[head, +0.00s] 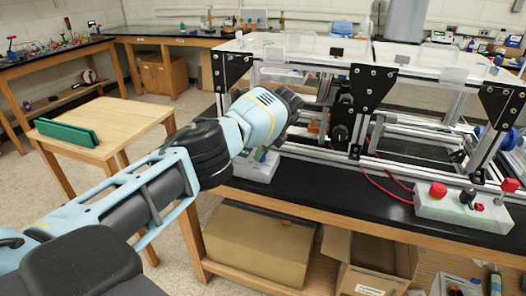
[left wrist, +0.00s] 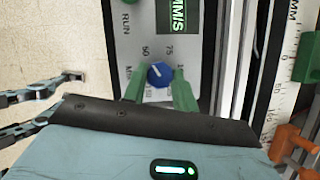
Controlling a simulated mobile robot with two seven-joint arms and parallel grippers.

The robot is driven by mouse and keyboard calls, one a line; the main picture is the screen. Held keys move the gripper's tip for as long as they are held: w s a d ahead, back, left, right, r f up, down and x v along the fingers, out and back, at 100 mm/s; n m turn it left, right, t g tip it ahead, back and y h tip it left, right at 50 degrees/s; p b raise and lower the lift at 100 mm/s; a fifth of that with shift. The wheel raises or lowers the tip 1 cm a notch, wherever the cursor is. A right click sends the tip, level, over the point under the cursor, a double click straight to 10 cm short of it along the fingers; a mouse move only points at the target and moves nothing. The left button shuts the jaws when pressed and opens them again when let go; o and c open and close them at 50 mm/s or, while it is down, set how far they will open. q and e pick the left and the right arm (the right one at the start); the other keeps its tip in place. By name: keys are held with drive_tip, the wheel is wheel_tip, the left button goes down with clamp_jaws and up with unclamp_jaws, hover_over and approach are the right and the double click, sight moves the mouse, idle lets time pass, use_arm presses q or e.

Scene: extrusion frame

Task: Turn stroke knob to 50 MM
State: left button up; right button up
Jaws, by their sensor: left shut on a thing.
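In the left wrist view, the blue stroke knob (left wrist: 160,74) sits on a grey control panel (left wrist: 128,52). A small pale mark on the knob seems to point to the upper left, towards the side of the printed 50. Exact alignment is too small to tell. The 75 is to its upper right. The green fingertips of my left gripper (left wrist: 158,88) are shut on the knob, one on each side. In the head view my left wrist (head: 266,115) reaches over the bench's left end and hides the fingers and knob. My right gripper is not in view.
The extrusion frame (head: 362,100) stands on the black bench just right of my left wrist. A white box with red buttons (head: 465,205) is at the bench's front right. A wooden table with a green object (head: 68,132) stands left.

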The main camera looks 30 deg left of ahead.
sight(269, 164)
use_arm(q)
drive_tip(key=o, duration=1)
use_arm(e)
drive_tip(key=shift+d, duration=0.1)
use_arm(q)
drive_tip(key=shift+p+v, duration=0.35)
drive_tip(key=shift+v, duration=3.6)
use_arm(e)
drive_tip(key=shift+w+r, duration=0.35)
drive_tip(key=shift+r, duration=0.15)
use_arm(q)
drive_tip(key=shift+s, duration=0.1)
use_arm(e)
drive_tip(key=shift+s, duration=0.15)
